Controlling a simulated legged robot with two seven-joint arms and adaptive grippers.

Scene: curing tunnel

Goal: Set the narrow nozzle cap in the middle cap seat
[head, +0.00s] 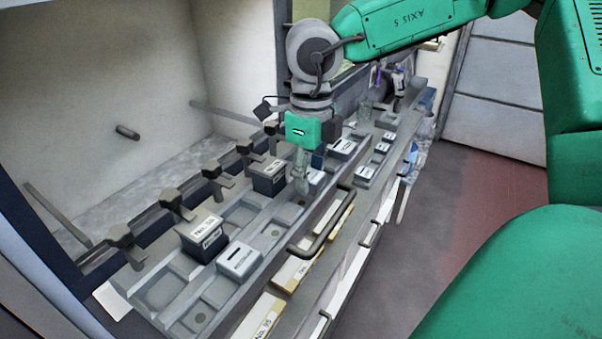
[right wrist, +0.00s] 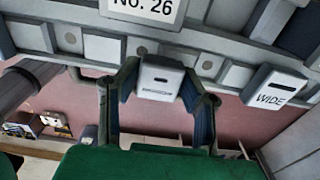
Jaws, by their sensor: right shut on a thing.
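My right gripper (head: 302,188) is low over the front strip of the bench, its fingers pointing down. In the right wrist view its two fingers (right wrist: 160,98) are shut on a pale cap with a short dark slot, the narrow nozzle cap (right wrist: 158,78). Its small label is not legible. The cap shows partly beside the fingers in the head view (head: 317,177). I cannot tell whether its underside touches a seat. A cap marked WIDE (right wrist: 274,98) stands to the right in the wrist view. My left gripper is not in view.
A dark box marked No. 59 (head: 203,240) and a slotted grey cap (head: 239,260) stand nearer on the bench. Another dark box (head: 268,178) stands just left of my right gripper. Drawer handles (head: 320,228) stick out along the front. Small square pads (right wrist: 103,48) line the strip.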

